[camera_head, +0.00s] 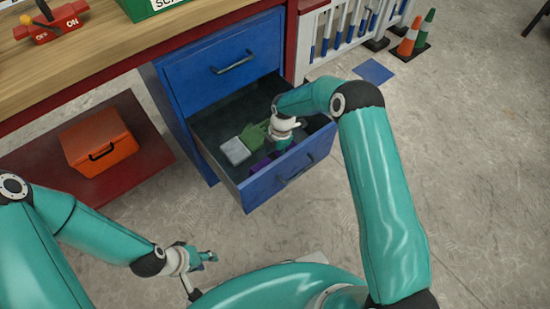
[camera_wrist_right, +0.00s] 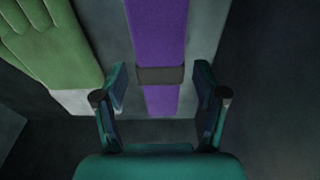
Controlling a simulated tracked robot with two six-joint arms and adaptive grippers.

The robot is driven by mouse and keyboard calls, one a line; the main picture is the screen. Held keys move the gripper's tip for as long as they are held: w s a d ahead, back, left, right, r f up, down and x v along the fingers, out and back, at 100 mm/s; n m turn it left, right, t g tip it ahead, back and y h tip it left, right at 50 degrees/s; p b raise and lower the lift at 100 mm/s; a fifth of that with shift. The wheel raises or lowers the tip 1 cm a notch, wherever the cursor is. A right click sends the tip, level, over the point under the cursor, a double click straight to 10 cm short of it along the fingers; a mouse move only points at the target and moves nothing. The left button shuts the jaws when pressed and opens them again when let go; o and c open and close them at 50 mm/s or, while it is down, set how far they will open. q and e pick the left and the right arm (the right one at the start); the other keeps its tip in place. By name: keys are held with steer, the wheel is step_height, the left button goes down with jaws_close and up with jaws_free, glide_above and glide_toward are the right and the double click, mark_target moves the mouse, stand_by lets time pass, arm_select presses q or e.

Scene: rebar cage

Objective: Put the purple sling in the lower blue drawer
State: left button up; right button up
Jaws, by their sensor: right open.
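The lower blue drawer (camera_head: 252,187) is pulled open below the shut upper drawer. The purple sling (camera_head: 259,166) lies inside it, mostly hidden by my right arm in the head view. In the right wrist view the sling (camera_wrist_right: 157,35) is a purple strap with a dark band across it. My right gripper (camera_head: 283,145) is inside the drawer. In the right wrist view its fingers (camera_wrist_right: 161,88) are open, one on each side of the sling, and apart from it. My left gripper (camera_head: 210,257) is low at the left, away from the drawer; its finger gap is too small to judge.
A green glove (camera_head: 252,136) and a light grey item (camera_head: 235,151) lie in the drawer beside the sling. The upper drawer (camera_head: 220,60) is shut. An orange toolbox (camera_head: 97,145) sits on a red shelf at the left.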

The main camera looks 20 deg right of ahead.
mark_target(279, 155)
step_height(279, 155, up, 10)
steer(key=d+p, duration=0.1)
steer(key=shift+w+d+f+p, duration=0.15)
steer(key=shift+w+p, duration=0.1)
steer(key=shift+p, duration=0.15)
